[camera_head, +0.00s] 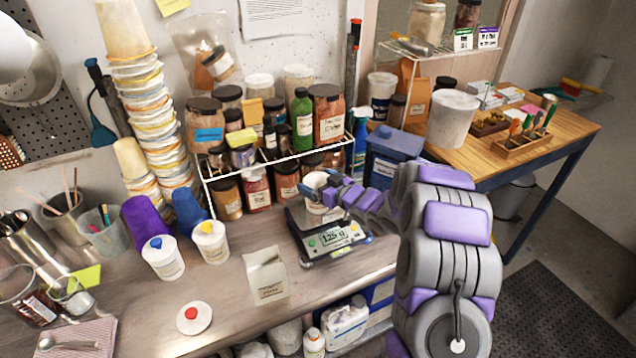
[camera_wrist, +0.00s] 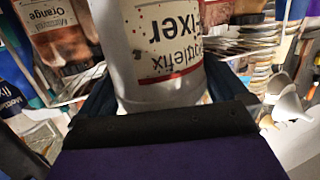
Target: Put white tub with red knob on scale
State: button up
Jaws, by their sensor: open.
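The scale (camera_head: 336,238) stands on the bench, its display lit and reading about 125 g. A white tub (camera_head: 318,207) stands on its plate; its top is partly hidden by my gripper, so I see no knob there. In the wrist view the tub (camera_wrist: 160,60) shows an upside-down "Fixer" label with a red line. My gripper (camera_head: 318,187) is open, with its fingers around the tub. A round white lid with a red knob (camera_head: 194,318) lies on the bench at front left.
White tubs with a blue knob (camera_head: 162,258) and a yellow knob (camera_head: 210,242) stand left of the scale. A paper carton (camera_head: 266,277) stands near front. A wire rack (camera_head: 275,160) of jars is behind. Clear bench lies between carton and lid.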

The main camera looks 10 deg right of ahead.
jog(key=s+d+r+m+g+h+p, duration=0.1)
jog(key=s+d+r+m+g+h, duration=0.2)
jog(key=s, duration=0.5)
jog(key=s+d+r+g+h, duration=0.1)
jog(key=s+d+r+h, duration=0.25)
jog(key=s+d, duration=0.35)
jog(key=s+d+r+m+g+h+p, duration=0.1)
jog(key=s+d+r+m+g+h, duration=0.2)
jog(key=s, duration=0.6)
jog(key=s+a+g, duration=0.2)
jog(key=s+a, duration=0.2)
jog(key=s, duration=0.6)
jog(key=s+a+r+g+y, duration=0.1)
jog(key=s+a+g, duration=0.2)
jog(key=s, duration=0.8)
jog(key=s+a+g, duration=0.3)
jog(key=s+a, duration=0.1)
jog(key=s, duration=0.7)
jog(key=shift+a+r, duration=0.3)
jog(key=shift+r, duration=0.1)
jog(key=shift+w, duration=0.1)
